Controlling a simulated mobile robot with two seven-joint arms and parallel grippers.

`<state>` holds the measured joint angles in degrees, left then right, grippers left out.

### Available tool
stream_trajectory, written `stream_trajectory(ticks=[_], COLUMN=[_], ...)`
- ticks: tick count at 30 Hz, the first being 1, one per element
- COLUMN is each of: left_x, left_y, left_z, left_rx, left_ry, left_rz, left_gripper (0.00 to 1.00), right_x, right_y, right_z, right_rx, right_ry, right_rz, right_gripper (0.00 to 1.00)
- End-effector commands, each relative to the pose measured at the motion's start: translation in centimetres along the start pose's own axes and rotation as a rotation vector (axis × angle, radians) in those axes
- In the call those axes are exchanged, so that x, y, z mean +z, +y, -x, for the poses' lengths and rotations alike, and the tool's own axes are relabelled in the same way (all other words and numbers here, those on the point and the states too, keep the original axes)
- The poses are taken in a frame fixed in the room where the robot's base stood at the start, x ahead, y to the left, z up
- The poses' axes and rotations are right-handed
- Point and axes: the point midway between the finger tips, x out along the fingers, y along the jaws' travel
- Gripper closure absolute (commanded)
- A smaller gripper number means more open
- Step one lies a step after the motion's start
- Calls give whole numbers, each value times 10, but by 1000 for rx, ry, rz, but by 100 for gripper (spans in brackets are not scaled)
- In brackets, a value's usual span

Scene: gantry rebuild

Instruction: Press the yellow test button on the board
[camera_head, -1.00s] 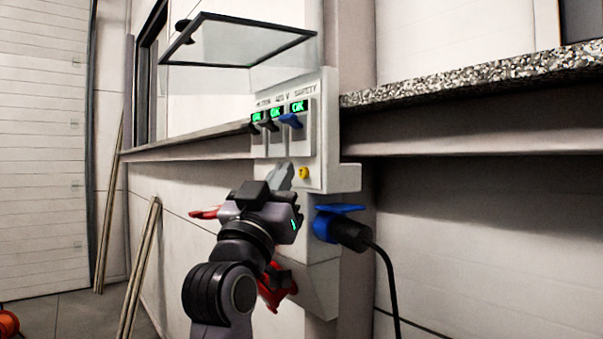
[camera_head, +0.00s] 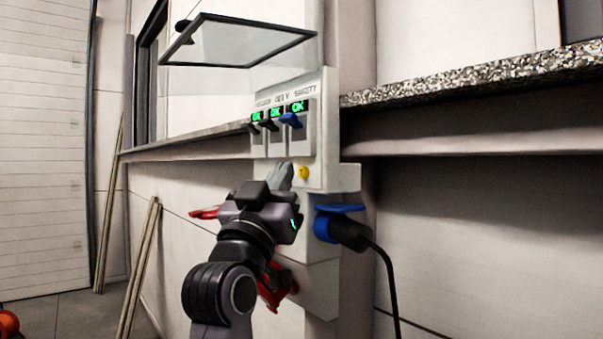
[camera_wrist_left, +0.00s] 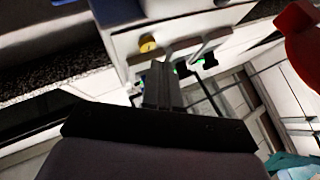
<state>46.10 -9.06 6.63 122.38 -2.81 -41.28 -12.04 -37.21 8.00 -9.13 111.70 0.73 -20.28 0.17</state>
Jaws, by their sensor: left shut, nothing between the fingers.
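The yellow test button (camera_head: 304,173) sits low on the white board (camera_head: 318,140), under three switches with green OK displays (camera_head: 275,113). My left gripper (camera_head: 283,172) is shut and empty. Its fingertips are just left of the button in the head view, apart from it as far as I can tell. In the left wrist view the button (camera_wrist_left: 148,43) lies just beyond and slightly left of the shut fingertips (camera_wrist_left: 157,68). My right gripper is not in view.
A raised clear cover (camera_head: 240,42) hangs above the board. A blue socket (camera_head: 335,222) with a black plug (camera_head: 350,234) and cable is below right. Red handles (camera_head: 205,212) are near my wrist. A speckled counter (camera_head: 470,78) extends right.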

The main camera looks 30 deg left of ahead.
Motion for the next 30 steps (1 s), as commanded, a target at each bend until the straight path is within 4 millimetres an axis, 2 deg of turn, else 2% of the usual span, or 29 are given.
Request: stream_trajectory(ticks=[30], left_x=[4], left_y=[4], left_z=[-6], left_rx=[0], left_ry=[0], left_rz=[0], left_gripper=[100], right_x=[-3], right_y=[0], right_z=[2], right_rx=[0], right_ry=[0], right_rz=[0], right_gripper=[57])
